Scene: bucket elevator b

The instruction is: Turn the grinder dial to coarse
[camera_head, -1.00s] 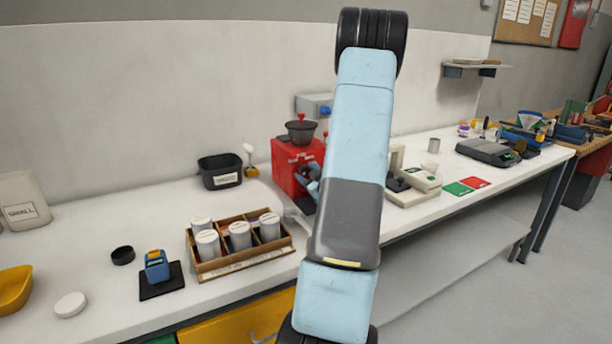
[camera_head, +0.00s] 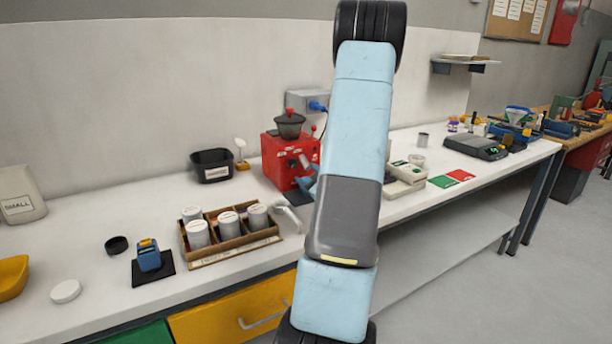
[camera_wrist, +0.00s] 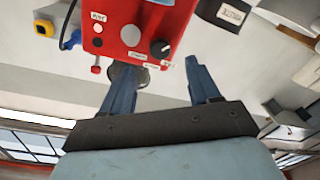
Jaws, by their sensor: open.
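The red grinder (camera_head: 283,158) stands on the bench against the wall, partly behind my arm in the head view. In the wrist view the red grinder body (camera_wrist: 130,30) fills the upper middle. Its black dial (camera_wrist: 160,48) is on the face, with small white labels around it that I cannot read. My gripper (camera_wrist: 160,80) is open and empty. The dial lies ahead of the space between the fingers, apart from them. In the head view my arm hides most of the gripper.
A black bin (camera_head: 212,175) stands left of the grinder. A wooden box (camera_head: 215,259) with several white-lidded jars is in front of it. A white device (camera_head: 405,178), green and red cards (camera_head: 442,181) and a scale (camera_head: 478,148) are to the right.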

